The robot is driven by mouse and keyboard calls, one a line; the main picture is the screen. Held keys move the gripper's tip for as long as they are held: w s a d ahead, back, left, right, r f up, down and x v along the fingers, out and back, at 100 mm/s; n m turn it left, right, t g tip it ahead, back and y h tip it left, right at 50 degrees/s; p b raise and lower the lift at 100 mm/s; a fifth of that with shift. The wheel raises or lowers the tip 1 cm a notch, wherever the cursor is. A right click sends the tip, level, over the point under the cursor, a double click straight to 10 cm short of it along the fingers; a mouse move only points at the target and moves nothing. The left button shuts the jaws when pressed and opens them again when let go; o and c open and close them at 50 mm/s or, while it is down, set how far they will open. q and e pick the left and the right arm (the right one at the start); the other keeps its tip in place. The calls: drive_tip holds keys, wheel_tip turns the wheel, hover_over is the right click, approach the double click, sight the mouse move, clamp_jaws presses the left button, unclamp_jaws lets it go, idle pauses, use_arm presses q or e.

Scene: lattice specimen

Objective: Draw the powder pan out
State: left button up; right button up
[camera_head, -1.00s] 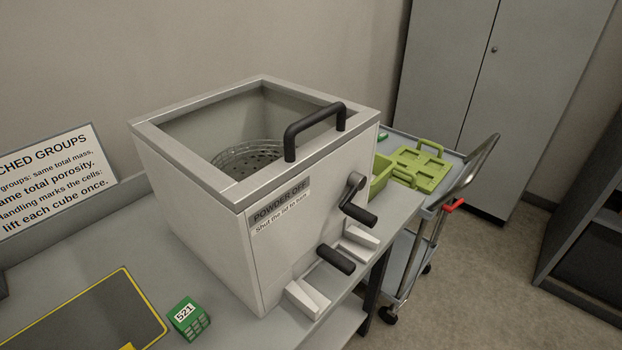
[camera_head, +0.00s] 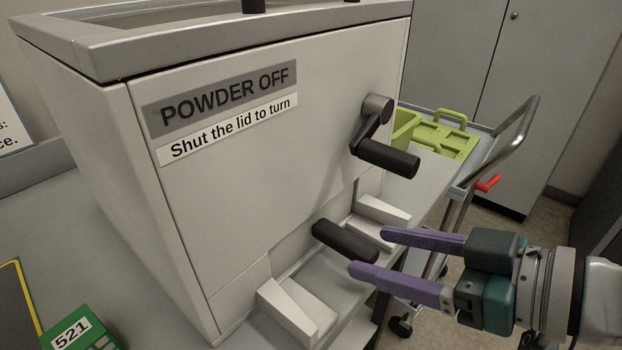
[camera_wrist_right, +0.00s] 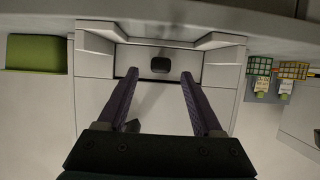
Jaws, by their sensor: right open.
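The powder pan shows mainly as its black bar handle (camera_head: 345,241), low on the front of the pale grey powder box (camera_head: 240,190), between two pale wedge-shaped blocks. The handle also shows nearly end-on in the right wrist view (camera_wrist_right: 160,65). The pan looks pushed in; its body is hidden. My right gripper (camera_head: 368,250) is open, with purple fingertips close to the handle's outer end, one towards each side. In the wrist view the handle lies between and just beyond the fingertips. I cannot tell whether they touch it. My left gripper is not in view.
A black crank (camera_head: 387,158) sticks out above the pan handle. The wedge blocks (camera_head: 290,308) (camera_head: 375,220) flank it. A trolley with a lime-green tote (camera_head: 445,140) stands at the right. A green cube marked 521 (camera_head: 75,335) sits at lower left.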

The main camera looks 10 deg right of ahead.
sight(338, 242)
drive_tip(key=b+x, duration=0.1)
drive_tip(key=x, duration=0.6)
drive_tip(key=shift+w+a, duration=0.1)
drive_tip(key=shift+w, duration=0.05)
clamp_jaws()
idle(0.3)
idle(0.6)
idle(0.4)
